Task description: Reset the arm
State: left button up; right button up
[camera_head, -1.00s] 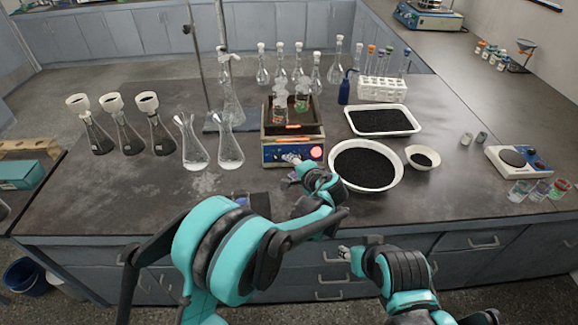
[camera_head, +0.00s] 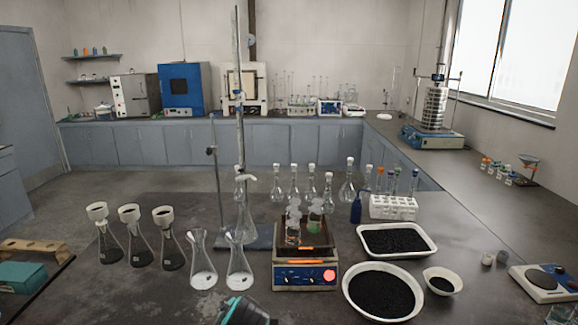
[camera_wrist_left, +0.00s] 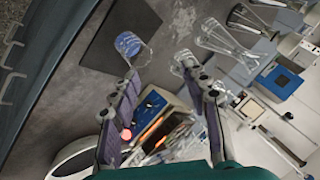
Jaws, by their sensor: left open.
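In the left wrist view my left gripper (camera_wrist_left: 158,68) is open, with its two dark fingers apart and nothing between the tips. Beyond the fingers is the hotplate, with its blue panel (camera_wrist_left: 150,106) and red light. In the head view the hotplate (camera_head: 305,277) stands on the bench with small glass vessels on top. My right gripper is in neither view.
Several flasks (camera_head: 203,272) stand left of the hotplate, beside a tall stand (camera_head: 240,100). A black-filled bowl (camera_head: 347,295) and tray (camera_head: 432,250) lie right. A beaker (camera_wrist_left: 128,45) sits on a dark mat. The sieve shaker (camera_head: 434,112) stands on the far right counter.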

pick_arm(q)
jog(key=s+a+f+n+h, duration=0.1)
jog(key=s+a+n, duration=0.1)
jog(key=s, duration=0.7)
jog(key=s+a+f+n+h, duration=0.2)
jog(key=s+n, duration=0.2)
jog(key=s, duration=0.5)
jog(key=shift+a+g, duration=0.3)
jog(key=shift+a, duration=0.1)
